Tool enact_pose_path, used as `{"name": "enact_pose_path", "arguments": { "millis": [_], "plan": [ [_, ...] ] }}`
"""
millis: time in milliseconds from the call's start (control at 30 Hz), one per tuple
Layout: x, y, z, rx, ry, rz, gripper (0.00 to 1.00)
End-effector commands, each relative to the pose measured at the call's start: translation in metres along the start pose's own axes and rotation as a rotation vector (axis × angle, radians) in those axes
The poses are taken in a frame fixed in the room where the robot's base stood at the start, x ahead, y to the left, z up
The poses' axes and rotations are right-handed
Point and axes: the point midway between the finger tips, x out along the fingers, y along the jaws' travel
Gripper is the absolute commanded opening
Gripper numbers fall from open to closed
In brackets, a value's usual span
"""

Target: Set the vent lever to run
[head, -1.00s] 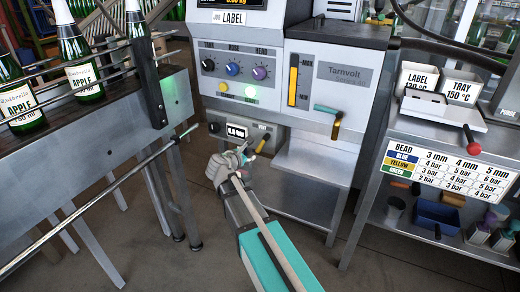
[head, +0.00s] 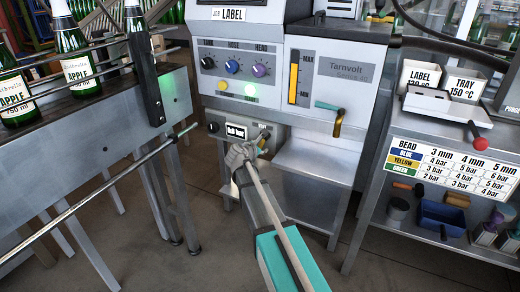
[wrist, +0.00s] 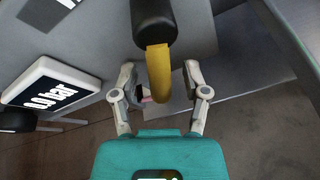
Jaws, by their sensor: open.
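The vent lever is a yellow handle on a black hub, low on the front of the grey machine. In the head view the lever (head: 262,141) shows just beyond my gripper (head: 244,155), which partly hides it. In the wrist view the lever (wrist: 158,73) hangs down from its hub (wrist: 153,22), its yellow tip curving between the two fingers of my gripper (wrist: 160,82). The fingers are apart, one on each side of the lever, with visible gaps. I cannot read the lever's position marks.
A pressure display (head: 236,132) sits left of the lever, close to my gripper; it also shows in the wrist view (wrist: 50,84). A steel shelf (head: 305,185) juts out at right. A bottle conveyor (head: 90,125) stands left.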

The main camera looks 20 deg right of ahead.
Motion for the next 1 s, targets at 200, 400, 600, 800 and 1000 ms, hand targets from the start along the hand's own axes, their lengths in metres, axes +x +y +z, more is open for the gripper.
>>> {"name": "enact_pose_path", "arguments": {
  "millis": [200, 400, 600, 800, 1000],
  "plan": [
    [0.0007, -0.0001, 0.0002, 0.0, 0.0, 0.0, 0.59],
    [0.0006, 0.0, 0.0001, 0.0, 0.0, 0.0, 0.37],
    [0.0006, 0.0, 0.0001, 0.0, 0.0, 0.0, 0.0],
    [0.0006, 0.0, 0.0001, 0.0, 0.0, 0.0, 0.0],
    [0.0019, -0.0014, 0.0015, 0.005, -0.001, -0.001, 0.0]
  ]
}}
